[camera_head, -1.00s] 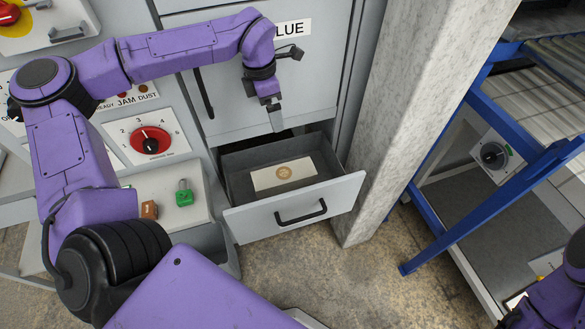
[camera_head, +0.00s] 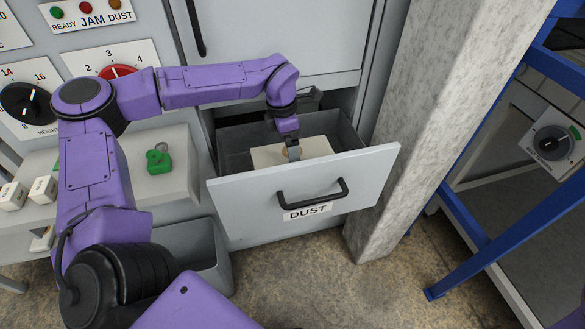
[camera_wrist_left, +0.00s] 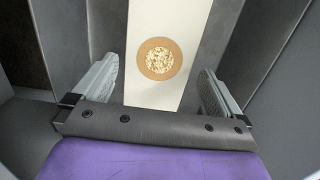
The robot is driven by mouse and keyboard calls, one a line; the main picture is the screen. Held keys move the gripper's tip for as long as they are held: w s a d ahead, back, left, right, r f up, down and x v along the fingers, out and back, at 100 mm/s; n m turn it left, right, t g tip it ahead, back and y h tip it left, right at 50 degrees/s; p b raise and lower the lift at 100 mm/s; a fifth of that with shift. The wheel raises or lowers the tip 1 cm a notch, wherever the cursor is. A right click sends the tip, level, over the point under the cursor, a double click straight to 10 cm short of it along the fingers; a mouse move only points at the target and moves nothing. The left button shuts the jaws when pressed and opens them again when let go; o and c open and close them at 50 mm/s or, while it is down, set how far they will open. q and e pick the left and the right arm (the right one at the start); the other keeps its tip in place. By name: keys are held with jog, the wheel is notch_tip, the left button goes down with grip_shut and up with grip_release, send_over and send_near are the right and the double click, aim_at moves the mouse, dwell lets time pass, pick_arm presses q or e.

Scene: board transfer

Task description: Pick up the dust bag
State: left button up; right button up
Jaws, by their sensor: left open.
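The dust bag (camera_head: 318,146) is a pale, flat-looking rectangle with a round tan patch. It lies in the open grey drawer labelled DUST (camera_head: 238,192). In the left wrist view the dust bag (camera_wrist_left: 172,18) runs up the picture between the two fingers, its speckled round patch facing me. My left gripper (camera_head: 294,154) reaches down into the drawer over the bag. In the wrist view the left gripper (camera_wrist_left: 155,88) is open, one finger on each side of the bag, with gaps to it. My arm hides part of the bag in the head view. My right gripper is out of view.
The drawer front with its black handle (camera_head: 312,194) stands nearest me. A concrete pillar (camera_head: 405,130) rises close at the right. A grey bin (camera_head: 190,250) hangs at left, below a ledge with a green padlock-like object (camera_head: 158,160). A blue frame (camera_head: 480,225) stands far right.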

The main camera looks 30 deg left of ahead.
pick_arm(q)
jog(key=f, duration=0.4)
jog(key=w+f, duration=0.1)
jog(key=f, duration=0.2)
jog(key=shift+d+b, duration=0.3)
jog(key=shift+b, duration=0.1)
jog(key=c, duration=0.9)
jog(key=shift+r, duration=0.2)
jog(key=shift+c, duration=0.7)
